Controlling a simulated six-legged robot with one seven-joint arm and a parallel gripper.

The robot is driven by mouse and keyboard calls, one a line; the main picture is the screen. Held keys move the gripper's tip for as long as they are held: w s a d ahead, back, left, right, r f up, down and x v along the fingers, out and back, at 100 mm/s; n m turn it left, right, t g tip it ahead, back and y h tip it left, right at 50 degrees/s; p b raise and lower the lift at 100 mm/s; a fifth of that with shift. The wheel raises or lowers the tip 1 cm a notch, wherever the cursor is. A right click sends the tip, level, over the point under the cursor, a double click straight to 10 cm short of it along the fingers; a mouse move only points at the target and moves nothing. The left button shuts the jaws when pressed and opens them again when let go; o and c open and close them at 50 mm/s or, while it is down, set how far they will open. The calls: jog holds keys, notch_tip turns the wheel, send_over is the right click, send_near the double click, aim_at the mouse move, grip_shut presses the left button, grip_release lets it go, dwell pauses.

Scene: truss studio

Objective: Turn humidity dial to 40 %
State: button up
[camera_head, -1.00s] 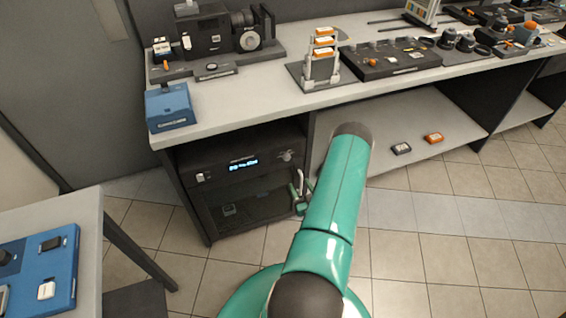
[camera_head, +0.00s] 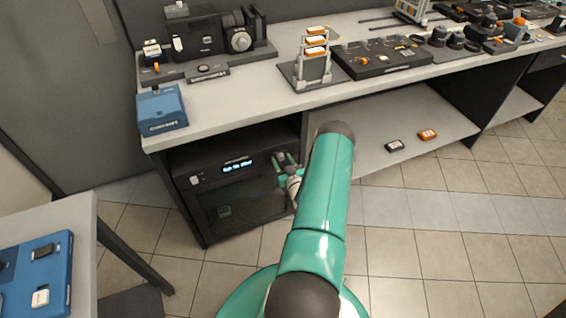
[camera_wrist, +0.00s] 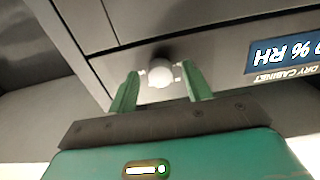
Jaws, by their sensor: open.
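The humidity dial (camera_wrist: 160,75) is a pale round knob on the front of the dark dry cabinet (camera_head: 195,200). In the wrist view, my gripper (camera_wrist: 161,82) is open, with one green finger on each side of the dial. A gap shows between each finger and the knob, and I cannot tell how deep the tips reach. The lit display (camera_wrist: 285,55) beside the dial is partly cut off and appears upside down; "% RH" is legible. In the head view, my gripper (camera_head: 285,168) is at the cabinet's upper right front, largely covering the dial.
The cabinet stands under a grey workbench (camera_head: 235,98). A blue box (camera_head: 162,110) and a rack with orange-topped items (camera_head: 314,62) stand on the bench. A lower shelf (camera_head: 440,115) lies to the right. A side table (camera_head: 75,215) is at left. The tiled floor in front is clear.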

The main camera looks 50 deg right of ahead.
jog(key=shift+c, duration=0.4)
jog(key=c, duration=0.9)
jog(key=shift+n, duration=0.5)
jog(key=n, duration=0.4)
jog(key=shift+n, duration=0.4)
jog(key=n, duration=0.6)
jog(key=shift+s, duration=0.1)
jog(key=o, duration=1)
